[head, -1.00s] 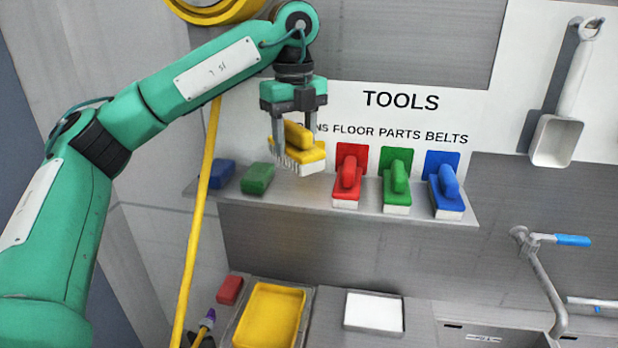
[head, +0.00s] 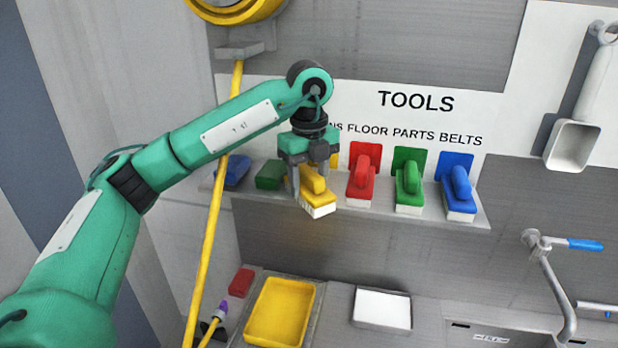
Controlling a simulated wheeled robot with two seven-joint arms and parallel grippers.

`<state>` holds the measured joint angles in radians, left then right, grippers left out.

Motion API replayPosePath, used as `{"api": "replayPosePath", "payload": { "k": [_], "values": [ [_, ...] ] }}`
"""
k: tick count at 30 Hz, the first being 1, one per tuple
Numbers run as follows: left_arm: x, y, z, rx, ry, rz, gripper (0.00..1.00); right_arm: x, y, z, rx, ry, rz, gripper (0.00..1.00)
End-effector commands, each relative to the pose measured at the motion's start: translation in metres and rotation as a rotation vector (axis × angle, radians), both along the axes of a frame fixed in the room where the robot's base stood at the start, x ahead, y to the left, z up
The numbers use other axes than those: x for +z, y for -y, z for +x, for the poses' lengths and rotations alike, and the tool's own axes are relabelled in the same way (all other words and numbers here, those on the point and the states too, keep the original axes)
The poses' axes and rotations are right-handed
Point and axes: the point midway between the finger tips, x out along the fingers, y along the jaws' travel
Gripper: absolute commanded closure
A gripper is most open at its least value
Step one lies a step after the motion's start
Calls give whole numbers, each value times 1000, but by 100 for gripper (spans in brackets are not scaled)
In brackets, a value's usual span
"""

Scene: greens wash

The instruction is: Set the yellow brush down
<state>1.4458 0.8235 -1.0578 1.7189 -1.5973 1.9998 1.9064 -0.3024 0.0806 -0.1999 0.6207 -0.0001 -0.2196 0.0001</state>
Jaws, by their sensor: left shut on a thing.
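The yellow brush (head: 318,203) has a yellow block and handle with white bristles underneath. My left gripper (head: 315,180) is shut on its handle and holds it at the front edge of the tool shelf (head: 420,213), left of the red brush (head: 362,180). Whether the bristles touch the shelf I cannot tell. A yellow patch (head: 334,160) on the back panel shows partly behind the gripper. My right gripper is not in view.
A green brush (head: 408,185) and a blue brush (head: 457,190) stand further right on the shelf. Green (head: 270,174) and blue (head: 236,170) blocks lie at its left. Below are a yellow tray (head: 279,312), a white tray (head: 382,308) and a tap (head: 545,265). A yellow pole (head: 212,230) stands left.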

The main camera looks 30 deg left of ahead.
Motion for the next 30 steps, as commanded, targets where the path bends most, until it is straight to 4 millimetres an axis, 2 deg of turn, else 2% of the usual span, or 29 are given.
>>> {"api": "replayPosePath", "payload": {
  "k": [3,12,13,16,25,30],
  "values": [
    [-2,0,0,0,1,-1,81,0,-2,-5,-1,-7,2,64],
    [-6,0,0,0,1,-1,81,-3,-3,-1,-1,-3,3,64],
    [-6,0,0,0,1,-1,50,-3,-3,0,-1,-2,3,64],
    [-5,0,0,0,1,-1,30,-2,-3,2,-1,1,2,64],
    [-4,0,0,0,1,-1,30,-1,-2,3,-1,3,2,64],
    [5,0,1,0,3,-1,30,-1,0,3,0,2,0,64]
  ]
}}
